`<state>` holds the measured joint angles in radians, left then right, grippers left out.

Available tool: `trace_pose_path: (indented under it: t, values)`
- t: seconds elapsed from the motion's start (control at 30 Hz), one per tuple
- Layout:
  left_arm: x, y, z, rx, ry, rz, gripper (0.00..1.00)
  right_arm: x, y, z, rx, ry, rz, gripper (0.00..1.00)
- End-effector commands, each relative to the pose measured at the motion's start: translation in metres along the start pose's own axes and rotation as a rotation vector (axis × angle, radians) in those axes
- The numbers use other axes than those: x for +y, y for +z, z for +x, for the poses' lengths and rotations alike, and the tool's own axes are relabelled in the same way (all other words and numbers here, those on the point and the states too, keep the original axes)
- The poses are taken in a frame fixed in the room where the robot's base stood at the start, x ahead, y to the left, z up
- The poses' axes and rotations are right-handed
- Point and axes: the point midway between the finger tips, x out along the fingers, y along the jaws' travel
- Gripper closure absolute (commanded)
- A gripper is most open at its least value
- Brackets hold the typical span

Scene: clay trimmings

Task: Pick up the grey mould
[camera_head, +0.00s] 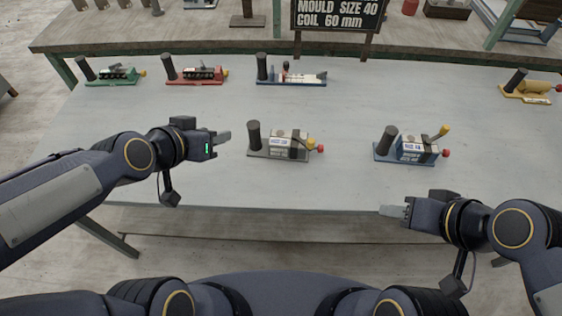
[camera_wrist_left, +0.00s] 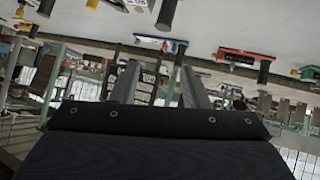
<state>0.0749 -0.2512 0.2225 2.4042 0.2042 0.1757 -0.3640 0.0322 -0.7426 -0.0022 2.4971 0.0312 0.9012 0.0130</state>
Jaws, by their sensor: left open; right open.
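The grey mould (camera_head: 283,148) stands near the middle of the table in the head view. It has a dark upright post at its left, a labelled block, and a yellow lever and red knob at its right. My left gripper (camera_head: 222,138) is open and empty, to the left of the grey mould and apart from it. My left gripper's fingers also show in the left wrist view (camera_wrist_left: 158,87), with nothing between them. My right gripper (camera_head: 393,211) is open and empty at the table's front edge, right of and nearer than the grey mould.
A blue mould (camera_head: 410,149) stands right of the grey one. Green (camera_head: 117,76), red (camera_head: 198,77) and another blue mould (camera_head: 292,80) line the table's back left; a yellow one (camera_head: 527,90) is far right. A sign (camera_head: 338,14) reads "MOULD SIZE 40, COIL 60 mm".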

Motion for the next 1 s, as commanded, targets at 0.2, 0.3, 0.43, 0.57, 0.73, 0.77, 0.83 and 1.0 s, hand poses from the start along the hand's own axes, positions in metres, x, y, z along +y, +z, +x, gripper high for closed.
trace_pose_path:
  t: [0.2, 0.3, 0.43, 0.57, 0.73, 0.77, 0.83, 1.0]
  values:
    - [-0.004, 0.035, 0.121, 0.175, -0.014, 0.131, 0.59, 0.037, 0.040, 0.080, 0.001, 0.000, 0.000, 0.59]
    - [-0.005, 0.039, 0.147, 0.231, -0.036, 0.161, 0.59, 0.043, 0.048, 0.095, 0.001, 0.000, 0.000, 0.59]
    - [-0.005, 0.039, 0.162, 0.269, -0.057, 0.179, 0.59, 0.047, 0.051, 0.102, 0.001, 0.000, 0.000, 0.59]
    - [-0.005, 0.034, 0.171, 0.278, -0.063, 0.182, 0.59, 0.047, 0.051, 0.102, 0.001, 0.000, 0.000, 0.59]
    - [-0.006, 0.029, 0.189, 0.277, -0.063, 0.181, 0.59, 0.046, 0.051, 0.101, 0.001, 0.000, 0.000, 0.59]
    - [-0.006, 0.028, 0.192, 0.276, -0.062, 0.181, 0.59, 0.046, 0.051, 0.101, 0.001, 0.000, 0.000, 0.59]
    - [-0.007, 0.025, 0.200, 0.276, -0.062, 0.181, 0.59, 0.046, 0.051, 0.101, 0.001, 0.000, 0.000, 0.59]
    - [-0.009, 0.017, 0.225, 0.276, -0.062, 0.180, 0.59, 0.046, 0.050, 0.100, 0.001, 0.000, 0.000, 0.59]
